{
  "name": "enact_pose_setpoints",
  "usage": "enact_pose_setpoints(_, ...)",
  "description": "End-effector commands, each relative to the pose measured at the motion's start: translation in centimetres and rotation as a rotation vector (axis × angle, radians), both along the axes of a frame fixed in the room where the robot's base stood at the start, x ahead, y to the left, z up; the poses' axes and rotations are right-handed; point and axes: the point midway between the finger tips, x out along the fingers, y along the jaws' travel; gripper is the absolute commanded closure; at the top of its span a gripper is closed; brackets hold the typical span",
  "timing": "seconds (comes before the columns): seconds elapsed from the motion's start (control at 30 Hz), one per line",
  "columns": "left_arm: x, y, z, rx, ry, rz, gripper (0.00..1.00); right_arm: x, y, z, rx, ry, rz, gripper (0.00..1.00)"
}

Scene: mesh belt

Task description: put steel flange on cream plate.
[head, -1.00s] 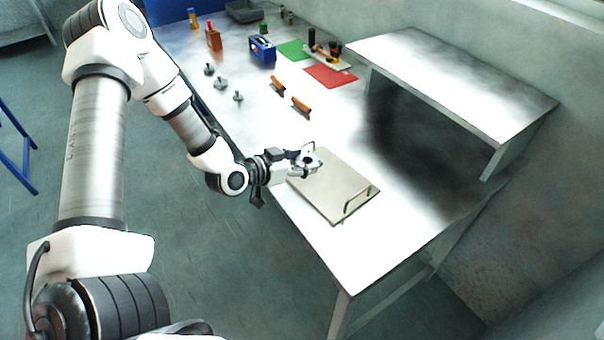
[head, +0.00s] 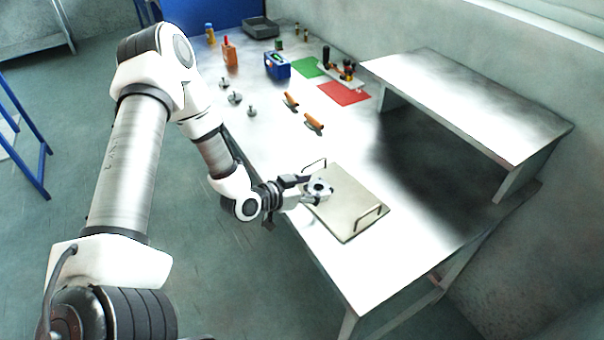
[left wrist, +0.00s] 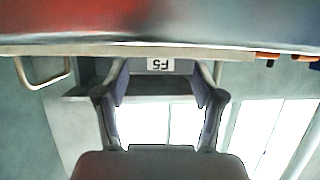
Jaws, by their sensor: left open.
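The steel flange (head: 319,187), a round grey disc with a dark centre, lies on the cream plate (head: 350,215), near its far left edge. My left gripper (head: 306,189) is open at the flange's left side, its fingers spread around it. Whether they still touch it cannot be told. In the left wrist view the left gripper's two fingers (left wrist: 160,108) stand apart. The plate's light edge (left wrist: 150,48) and one handle (left wrist: 42,76) show there, but I cannot make out the flange. My right gripper is not in view.
Several small grey metal parts (head: 235,98) stand on the table, farther back. Two orange-handled tools (head: 314,121), a blue box (head: 277,66), green and red mats (head: 344,93) lie beyond. A raised shelf (head: 470,100) stands on the right. The table front is clear.

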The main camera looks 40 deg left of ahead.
Motion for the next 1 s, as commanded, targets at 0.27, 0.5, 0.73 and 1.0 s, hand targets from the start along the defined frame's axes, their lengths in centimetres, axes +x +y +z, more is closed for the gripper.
enact_pose_setpoints(0.27,-4.1,1.4,2.2,-0.009,0.001,0.010,0.31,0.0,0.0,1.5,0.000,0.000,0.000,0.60)
enact_pose_setpoints(0.5,-8.1,2.4,4.1,-0.009,0.000,0.008,0.31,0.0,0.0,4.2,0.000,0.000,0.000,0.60)
enact_pose_setpoints(0.73,-10.3,3.1,4.7,-0.004,0.001,0.004,0.31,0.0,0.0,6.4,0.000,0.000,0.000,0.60)
enact_pose_setpoints(1.0,-12.3,-1.0,0.5,-0.053,0.318,-0.049,0.31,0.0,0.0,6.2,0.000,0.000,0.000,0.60)
